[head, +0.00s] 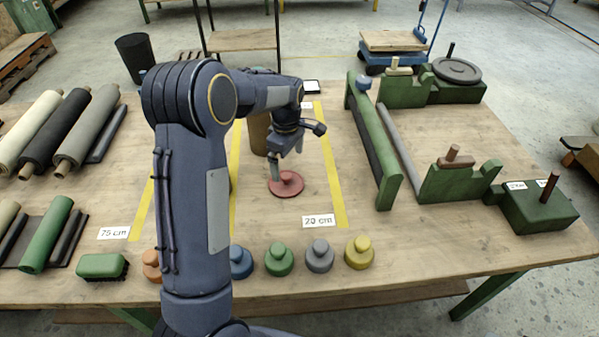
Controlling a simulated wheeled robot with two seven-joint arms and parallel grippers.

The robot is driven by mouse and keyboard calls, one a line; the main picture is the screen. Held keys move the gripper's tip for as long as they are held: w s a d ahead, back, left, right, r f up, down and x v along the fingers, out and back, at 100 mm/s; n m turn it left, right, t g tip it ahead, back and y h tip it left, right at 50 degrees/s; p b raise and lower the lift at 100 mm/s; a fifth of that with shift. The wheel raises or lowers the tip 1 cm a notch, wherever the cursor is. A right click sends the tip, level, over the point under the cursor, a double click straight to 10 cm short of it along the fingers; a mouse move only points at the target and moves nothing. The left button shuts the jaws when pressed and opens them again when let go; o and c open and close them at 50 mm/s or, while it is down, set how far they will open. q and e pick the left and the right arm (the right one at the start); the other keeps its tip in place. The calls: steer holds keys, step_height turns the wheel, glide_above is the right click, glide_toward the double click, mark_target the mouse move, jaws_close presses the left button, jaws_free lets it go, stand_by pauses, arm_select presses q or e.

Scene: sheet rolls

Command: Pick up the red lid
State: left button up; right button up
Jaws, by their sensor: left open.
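The red lid (290,187) is a flat round disc with a small raised middle. It lies on the wooden table between two yellow tape lines. My left gripper (275,167) reaches down over it from behind, with its fingertips at or just above the lid's left part. The gripper is open; a finger hides some of the lid, and I cannot tell whether it touches. My right gripper is not in view.
Several coloured knobbed weights, among them a green one (279,259) and a yellow one (359,252), line the front edge. A brown cylinder (258,134) stands behind the gripper. A green-railed fixture (375,145) stands to the right. Sheet rolls (57,130) lie at left.

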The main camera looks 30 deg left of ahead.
mark_target(286, 175)
arm_select(q)
steer(key=f, duration=0.5)
steer(key=f+p, duration=0.1)
steer(key=f, duration=0.1)
steer(key=shift+s+a+f, duration=0.1)
steer(key=shift+a+f, duration=0.25)
steer(key=shift+f, duration=0.05)
steer(key=shift+c, duration=0.3)
steer(key=c, duration=0.6)
steer(key=shift+o, duration=0.2)
steer(key=shift+r, duration=0.2)
